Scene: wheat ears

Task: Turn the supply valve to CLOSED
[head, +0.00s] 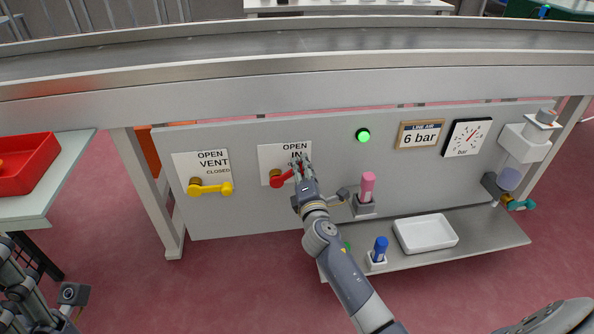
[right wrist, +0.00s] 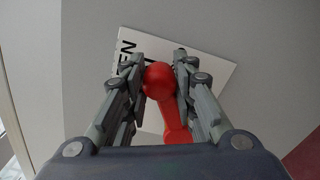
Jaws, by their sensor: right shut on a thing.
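The supply valve is a red lever valve (head: 277,180) on a white plate (head: 265,160) marked OPEN and IN, on the grey panel. Its lever runs right and slightly up from the hub toward my right gripper (head: 300,168). The right wrist view shows the red knob (right wrist: 158,80) between the two fingers, which are shut on it; the red arm (right wrist: 176,132) runs down from it. My right gripper hides the right part of the plate, so no CLOSED mark shows there. My left gripper (head: 18,268) is partly in view at the lower left, away from the panel.
A yellow vent valve (head: 210,188) sits left of the red one, its lever pointing right. A green lamp (head: 363,135), a 6 bar sign (head: 420,135) and a gauge (head: 467,137) are to the right.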

